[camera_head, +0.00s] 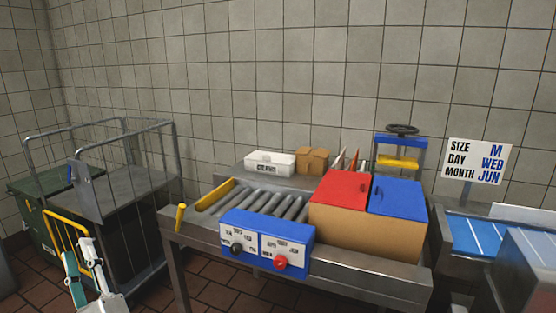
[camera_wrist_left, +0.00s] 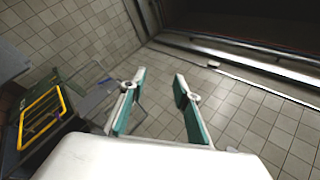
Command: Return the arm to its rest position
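My left gripper (camera_head: 80,253) is low at the left edge of the head view, beside the wire-sided cart. Its two white and teal fingers point up and stand apart with nothing between them. In the left wrist view the same gripper (camera_wrist_left: 160,76) is open and empty, with tiled surface showing between its fingers. My right gripper shows in neither view.
A metal table (camera_head: 360,287) carries rollers, a blue control box (camera_head: 266,241), and a cardboard box with red and blue lids (camera_head: 340,190). The wheeled cart (camera_head: 120,192) and a green bin (camera_head: 45,185) stand left. A blue conveyor (camera_head: 475,237) is at right.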

